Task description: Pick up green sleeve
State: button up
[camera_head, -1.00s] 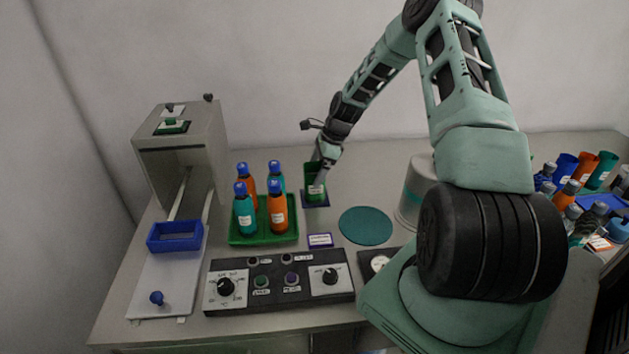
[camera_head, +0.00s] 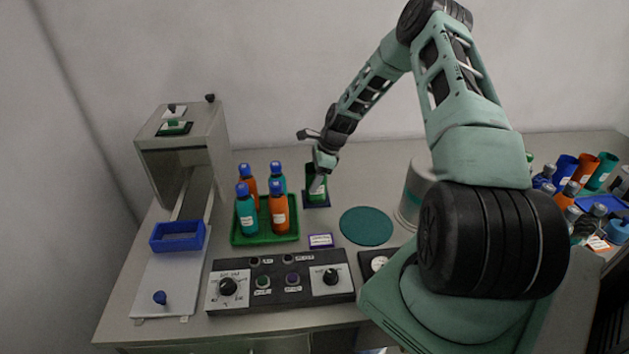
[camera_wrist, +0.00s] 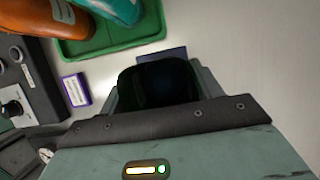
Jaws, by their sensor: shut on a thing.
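The green sleeve (camera_head: 314,188) stands upright at a small dark blue pad (camera_head: 316,205) on the counter, right of the bottle tray. My gripper (camera_head: 320,180) points down at the sleeve and is shut on it. In the wrist view the sleeve's dark open top (camera_wrist: 158,84) fills the space between the fingers, with an edge of the blue pad (camera_wrist: 163,53) beyond it. I cannot tell whether the sleeve is clear of the pad.
A green tray (camera_head: 262,240) with orange and teal bottles stands just left. A purple-edged label (camera_head: 320,241), a round teal mat (camera_head: 366,226) and a control panel (camera_head: 300,290) lie in front. A grey machine (camera_head: 190,140) with a blue bin (camera_head: 178,236) stands left.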

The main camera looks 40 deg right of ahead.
notch_tip(320, 180, up, 10)
jog(key=b, duration=0.2)
dwell(0.4)
jog(key=shift+r, duration=0.1)
jog(key=shift+r+p, duration=0.6)
jog(key=shift+r, duration=0.1)
jog(key=shift+s, duration=0.15)
